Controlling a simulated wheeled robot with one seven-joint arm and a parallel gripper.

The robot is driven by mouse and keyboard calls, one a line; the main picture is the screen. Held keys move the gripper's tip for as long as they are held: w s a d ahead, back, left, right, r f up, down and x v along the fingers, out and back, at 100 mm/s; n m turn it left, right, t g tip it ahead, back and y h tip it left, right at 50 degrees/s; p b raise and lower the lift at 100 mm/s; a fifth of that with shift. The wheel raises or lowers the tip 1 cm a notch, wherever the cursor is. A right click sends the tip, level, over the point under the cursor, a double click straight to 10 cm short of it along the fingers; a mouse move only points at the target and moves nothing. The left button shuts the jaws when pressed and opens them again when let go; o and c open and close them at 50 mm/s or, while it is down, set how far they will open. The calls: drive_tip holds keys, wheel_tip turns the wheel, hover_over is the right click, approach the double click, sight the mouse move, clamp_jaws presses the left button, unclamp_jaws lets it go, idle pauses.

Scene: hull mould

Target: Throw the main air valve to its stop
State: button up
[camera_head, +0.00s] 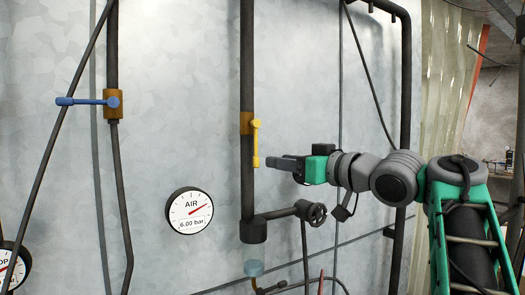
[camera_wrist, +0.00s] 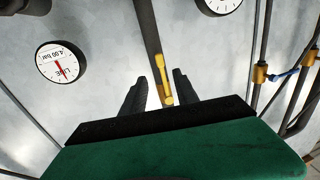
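A valve with a yellow lever (camera_head: 256,145) and a brass-coloured body (camera_head: 246,123) sits on a dark vertical pipe (camera_head: 247,60) in the head view. Its lever points straight down, alongside the pipe. My gripper (camera_head: 272,162) is just right of the lever's lower end. In the wrist view my gripper (camera_wrist: 160,76) is open, with one dark finger on each side of the yellow lever (camera_wrist: 166,82). I cannot tell whether the fingers touch it or how deep the lever sits between them. No label on the valve is readable.
An AIR gauge (camera_head: 189,211) reading 6.00 bar hangs left of the pipe. A second valve with a blue lever (camera_head: 88,101) pointing left is on another pipe. The wrist view shows a LINE gauge (camera_wrist: 61,62) marked 4.00 bar.

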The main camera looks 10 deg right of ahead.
sight(258, 159)
drive_tip(key=p+x, duration=0.2)
drive_tip(key=x, duration=0.4)
drive_tip(key=shift+w+a, duration=0.15)
drive_tip(key=shift+a, duration=0.05)
drive_tip(key=shift+w+a, duration=0.15)
drive_tip(key=shift+w, duration=0.15)
drive_tip(key=shift+c, duration=0.2)
clamp_jaws()
drive_tip(key=shift+f, duration=0.1)
idle(0.5)
